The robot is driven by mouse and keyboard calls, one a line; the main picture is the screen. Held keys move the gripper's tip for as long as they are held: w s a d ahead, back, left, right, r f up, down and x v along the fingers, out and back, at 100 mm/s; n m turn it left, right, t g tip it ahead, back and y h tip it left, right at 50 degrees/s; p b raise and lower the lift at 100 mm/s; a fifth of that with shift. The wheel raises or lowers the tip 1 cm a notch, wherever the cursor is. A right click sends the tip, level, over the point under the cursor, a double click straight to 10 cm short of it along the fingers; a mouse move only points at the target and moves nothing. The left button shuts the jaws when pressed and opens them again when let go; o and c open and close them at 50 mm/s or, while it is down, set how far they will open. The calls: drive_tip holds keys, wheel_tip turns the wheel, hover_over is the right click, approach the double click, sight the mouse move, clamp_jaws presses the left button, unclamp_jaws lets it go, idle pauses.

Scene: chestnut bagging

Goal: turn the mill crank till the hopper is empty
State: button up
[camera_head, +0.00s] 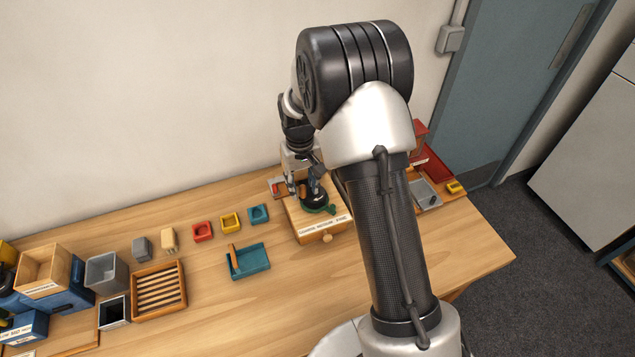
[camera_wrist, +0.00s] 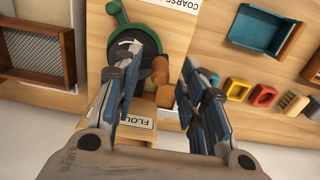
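The mill is a light wooden box (camera_head: 323,228) with a label and a round knob on its front, near the back of the table. On its top sit a black round part (camera_wrist: 135,50) with a white arrow and a green part (camera_wrist: 117,14). A brown wooden grip (camera_wrist: 160,70), which looks like the crank handle, stands between my fingers in the wrist view. My gripper (camera_wrist: 163,62) is open above the mill, its fingers apart either side of that grip; I cannot tell whether they touch it. The inside of the hopper is hidden.
A teal tray (camera_head: 249,265) with a wooden piece lies left of the mill, with small red (camera_head: 203,232), yellow (camera_head: 230,222) and teal (camera_head: 258,215) containers behind it. A slatted wooden rack (camera_head: 159,305) is farther left. A grey tray (camera_head: 426,194) lies right of the mill.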

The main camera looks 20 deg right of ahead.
drive_tip(key=shift+r+p, duration=1.5)
drive_tip(key=shift+r, duration=1.15)
drive_tip(key=shift+f, duration=0.1)
clamp_jaws()
